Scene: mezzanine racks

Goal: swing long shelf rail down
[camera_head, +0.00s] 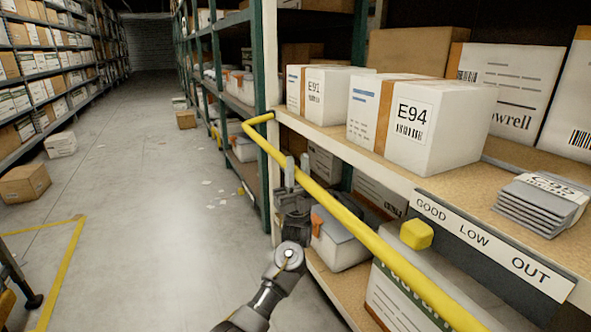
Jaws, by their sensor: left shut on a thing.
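The long yellow shelf rail (358,232) runs along the front of the shelf. It goes from a bent end near the green upright at the back to the lower right, where the frame cuts it off. It lies at about the level of the shelf edge and a little below it. My left gripper (297,172) is at the far part of the rail, with its fingers pointing up and shut on it. My right gripper is not in view.
White boxes E91 (324,92) and E94 (418,122) stand on the shelf behind the rail. A stack of grey packets (540,203) lies at the right. A GOOD LOW OUT label strip (490,246) with a yellow block (416,234) fronts the shelf. The aisle floor (150,190) is mostly clear.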

